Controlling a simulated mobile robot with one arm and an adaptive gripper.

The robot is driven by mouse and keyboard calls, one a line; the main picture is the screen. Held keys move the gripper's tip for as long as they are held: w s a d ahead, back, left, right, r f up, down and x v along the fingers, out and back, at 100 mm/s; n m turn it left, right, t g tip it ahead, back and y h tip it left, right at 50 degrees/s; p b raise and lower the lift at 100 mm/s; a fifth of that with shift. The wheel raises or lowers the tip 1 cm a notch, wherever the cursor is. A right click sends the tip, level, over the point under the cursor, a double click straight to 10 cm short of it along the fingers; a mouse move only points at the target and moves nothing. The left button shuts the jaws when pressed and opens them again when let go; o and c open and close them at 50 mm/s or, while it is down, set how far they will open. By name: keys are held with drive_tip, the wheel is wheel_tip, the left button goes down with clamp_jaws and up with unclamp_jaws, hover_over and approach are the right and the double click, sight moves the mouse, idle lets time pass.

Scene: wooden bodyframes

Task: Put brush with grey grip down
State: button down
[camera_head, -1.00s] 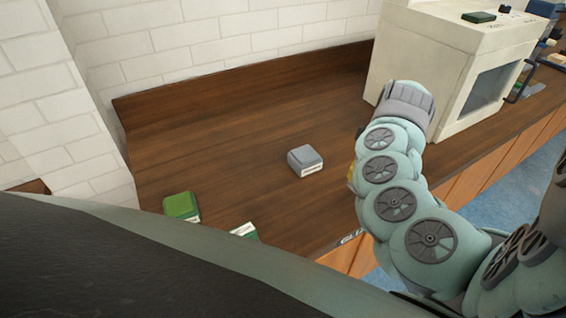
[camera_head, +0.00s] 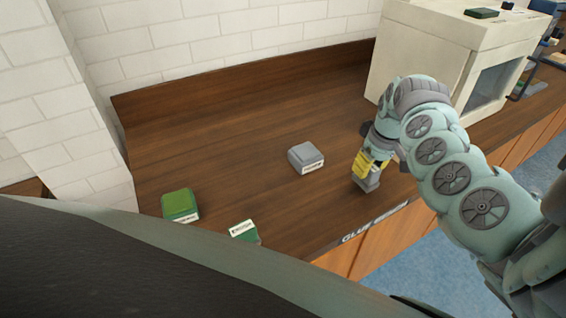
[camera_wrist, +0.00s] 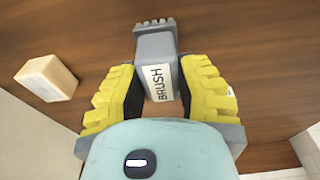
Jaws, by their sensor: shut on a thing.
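The brush with the grey grip (camera_wrist: 155,48) is between the yellow fingers of my gripper (camera_wrist: 158,88) in the wrist view. Its label reads BRUSH, and its ridged end points away from the palm. In the head view my gripper (camera_head: 371,163) is over the front part of the brown counter (camera_head: 230,120), shut on the brush (camera_head: 367,183), whose grey end hangs downward. I cannot tell whether that end touches the counter.
A grey labelled block (camera_head: 305,157) stands left of my gripper. A green block (camera_head: 180,204) and a green block with a white label (camera_head: 245,231) lie further left. A cream machine (camera_head: 425,55) stands behind right. The counter's back middle is clear.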

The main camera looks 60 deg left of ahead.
sight(374, 169)
drive_tip(key=shift+s+a+f, duration=0.1)
drive_tip(key=shift+s+f, duration=0.05)
drive_tip(key=shift+f, duration=0.7)
drive_tip(key=shift+f, duration=0.15)
drive_tip(key=c, duration=0.7)
unclamp_jaws()
drive_tip(key=shift+c, duration=0.2)
drive_tip(key=r, duration=0.4)
drive_tip(key=d+r, duration=0.1)
drive_tip(key=r, duration=0.7)
drive_tip(key=shift+d+r, duration=0.15)
drive_tip(key=shift+d, duration=0.2)
